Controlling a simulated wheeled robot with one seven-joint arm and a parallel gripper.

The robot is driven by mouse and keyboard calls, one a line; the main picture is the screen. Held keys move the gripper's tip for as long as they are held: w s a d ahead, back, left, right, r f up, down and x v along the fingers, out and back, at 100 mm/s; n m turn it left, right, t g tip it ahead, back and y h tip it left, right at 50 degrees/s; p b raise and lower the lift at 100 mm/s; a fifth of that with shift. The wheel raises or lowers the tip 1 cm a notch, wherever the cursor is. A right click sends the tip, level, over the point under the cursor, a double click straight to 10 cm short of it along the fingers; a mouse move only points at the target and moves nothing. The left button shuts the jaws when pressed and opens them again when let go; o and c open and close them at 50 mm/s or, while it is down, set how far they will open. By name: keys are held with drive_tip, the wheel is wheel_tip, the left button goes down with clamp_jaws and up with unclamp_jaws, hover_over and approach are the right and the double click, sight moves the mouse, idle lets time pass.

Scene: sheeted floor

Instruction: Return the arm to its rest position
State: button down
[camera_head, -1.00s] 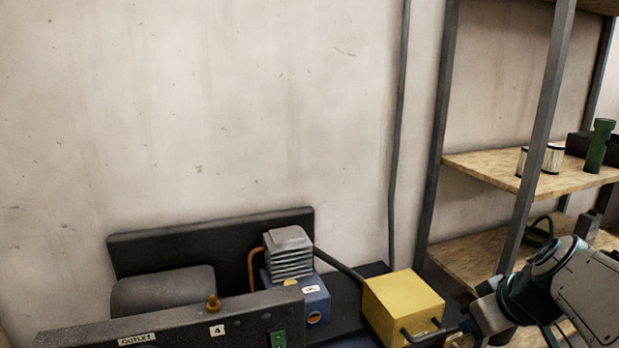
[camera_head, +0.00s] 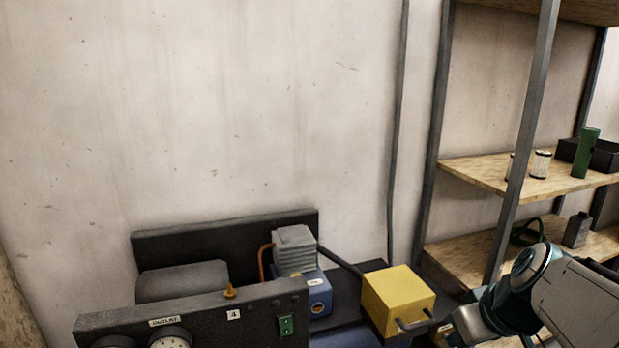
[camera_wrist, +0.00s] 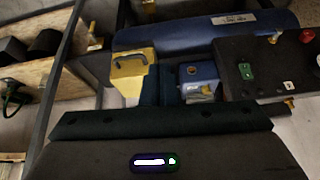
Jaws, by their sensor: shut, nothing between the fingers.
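My arm (camera_head: 555,295) shows at the lower right of the head view, bent in front of the shelf rack. In the wrist view my gripper (camera_wrist: 158,85) points away from the camera, its dark fingers shut with nothing between them. The fingers overlap the view of a yellow box (camera_wrist: 131,82) and a blue pump body (camera_wrist: 198,76). I cannot tell how far they are from these. The fingertips cannot be made out in the head view.
A compressor unit has a black panel (camera_head: 205,316), blue pump (camera_head: 319,298) and yellow box (camera_head: 398,298) with a handle. A shelf rack (camera_head: 519,150) at right bears cans (camera_head: 541,163), a green flashlight (camera_head: 585,152) and a black bin (camera_head: 606,156). The wall above the unit is bare.

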drive_tip(key=s+a+r+m+g+h+p, duration=0.1)
drive_tip(key=s+a+r+p, duration=0.5)
drive_tip(key=p, duration=1)
drive_tip(key=a+r+m+g, duration=0.1)
drive_tip(key=a+r+m, duration=0.1)
drive_tip(key=r, duration=0.4)
drive_tip(key=shift+s+a+h+p, duration=0.25)
drive_tip(key=shift+a+h+p, duration=0.15)
drive_tip(key=shift+a, duration=0.35)
